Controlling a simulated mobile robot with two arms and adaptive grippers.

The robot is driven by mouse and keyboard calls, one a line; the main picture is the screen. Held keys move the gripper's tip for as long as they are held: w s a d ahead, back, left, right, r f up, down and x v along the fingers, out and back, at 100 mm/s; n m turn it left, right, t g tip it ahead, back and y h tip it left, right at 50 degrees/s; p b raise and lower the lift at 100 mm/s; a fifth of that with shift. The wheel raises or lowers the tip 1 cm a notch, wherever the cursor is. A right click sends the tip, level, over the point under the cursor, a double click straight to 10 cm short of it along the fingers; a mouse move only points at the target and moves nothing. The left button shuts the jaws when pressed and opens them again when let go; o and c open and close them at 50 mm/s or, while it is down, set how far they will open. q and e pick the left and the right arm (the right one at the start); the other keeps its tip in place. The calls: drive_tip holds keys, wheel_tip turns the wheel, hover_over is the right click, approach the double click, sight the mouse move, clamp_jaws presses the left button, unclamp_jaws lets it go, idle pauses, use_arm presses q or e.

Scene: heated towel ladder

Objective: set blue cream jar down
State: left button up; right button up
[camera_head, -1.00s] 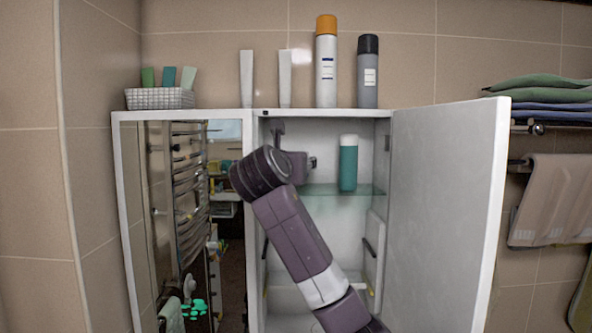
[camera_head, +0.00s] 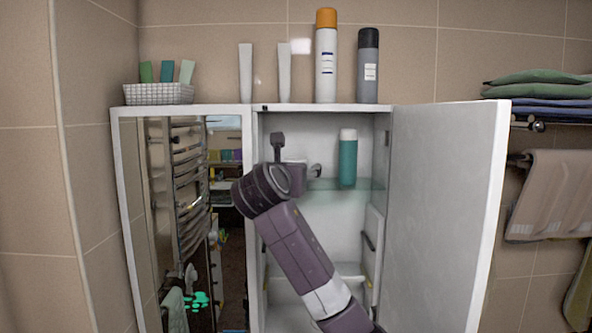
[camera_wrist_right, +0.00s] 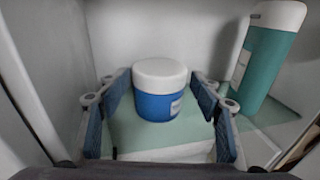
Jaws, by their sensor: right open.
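The blue cream jar (camera_wrist_right: 160,92), with a white lid, stands upright on the greenish glass shelf (camera_wrist_right: 125,135) in the right wrist view. My right gripper (camera_wrist_right: 159,84) is open, with one finger on each side of the jar and visible gaps between. In the head view my right arm reaches into the open cabinet, its wrist in front of the glass shelf (camera_head: 368,190). The jar is hidden behind my arm there. My left gripper is not in view.
A teal bottle with a white cap (camera_head: 348,160) stands on the shelf, right of my gripper. The cabinet door (camera_head: 440,210) stands open at the right. Tubes and two spray cans (camera_head: 326,60) stand on the cabinet top beside a basket (camera_head: 158,95).

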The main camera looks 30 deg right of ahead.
drive_tip(key=shift+r, duration=0.2)
drive_tip(key=b+v, duration=0.6)
drive_tip(key=v, duration=0.6)
drive_tip(key=shift+w+a+f, duration=0.1)
